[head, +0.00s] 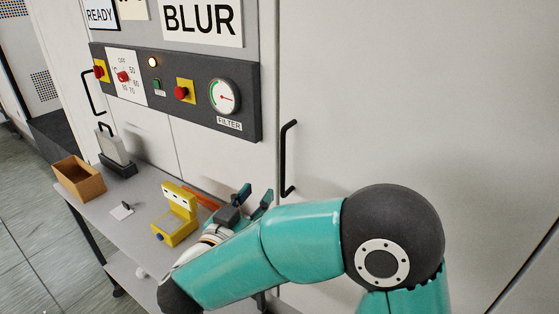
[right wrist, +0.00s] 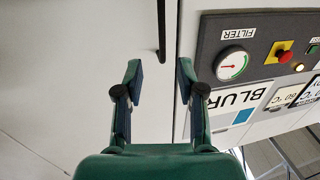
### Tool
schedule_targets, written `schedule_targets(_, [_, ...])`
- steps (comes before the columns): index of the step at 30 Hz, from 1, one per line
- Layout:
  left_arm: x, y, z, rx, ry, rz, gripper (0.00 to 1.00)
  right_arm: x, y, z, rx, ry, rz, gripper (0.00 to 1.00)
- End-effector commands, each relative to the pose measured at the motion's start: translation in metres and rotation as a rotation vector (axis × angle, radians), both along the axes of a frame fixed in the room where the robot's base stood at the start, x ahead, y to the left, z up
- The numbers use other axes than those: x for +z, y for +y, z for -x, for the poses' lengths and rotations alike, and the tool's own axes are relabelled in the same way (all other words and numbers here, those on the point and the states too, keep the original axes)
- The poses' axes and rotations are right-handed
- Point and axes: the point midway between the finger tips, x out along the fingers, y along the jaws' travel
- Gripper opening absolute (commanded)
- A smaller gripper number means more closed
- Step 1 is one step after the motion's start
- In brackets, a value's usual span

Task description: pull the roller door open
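The roller door is the large pale panel (head: 400,100) at the right of the head view, with a black vertical bar handle (head: 288,160) near its left edge. My right gripper (head: 255,195) is left of and below the handle in the head view, its fingers pointing toward the machine front. In the right wrist view the gripper (right wrist: 159,72) is open and empty. The handle (right wrist: 161,30) there lines up with the gap between the fingers, its near end just beyond the fingertips; I see no contact. My left gripper is not in view.
A dark control panel (head: 150,92) with red buttons and a gauge is left of the door. Below it, a grey shelf (head: 140,218) holds a brown box (head: 79,180), a yellow device (head: 176,222) and a grey block (head: 115,158). Another black handle (head: 92,95) is farther left.

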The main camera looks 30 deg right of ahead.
Motion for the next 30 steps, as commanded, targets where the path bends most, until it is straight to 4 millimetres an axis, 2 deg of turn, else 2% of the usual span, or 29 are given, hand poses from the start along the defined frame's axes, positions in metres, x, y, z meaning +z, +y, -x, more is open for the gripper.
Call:
schedule_targets(18, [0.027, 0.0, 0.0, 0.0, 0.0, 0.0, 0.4, 0.001, -0.104, -0.068, -0.002, 0.001, -0.001, 0.39])
schedule_targets(24, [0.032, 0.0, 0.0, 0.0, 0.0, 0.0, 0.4, 0.0, -0.124, -0.083, 0.001, 0.0, 0.0, 0.39])
schedule_targets(30, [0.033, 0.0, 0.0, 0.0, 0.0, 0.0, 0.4, -0.001, -0.13, -0.088, 0.004, 0.001, -0.001, 0.39])
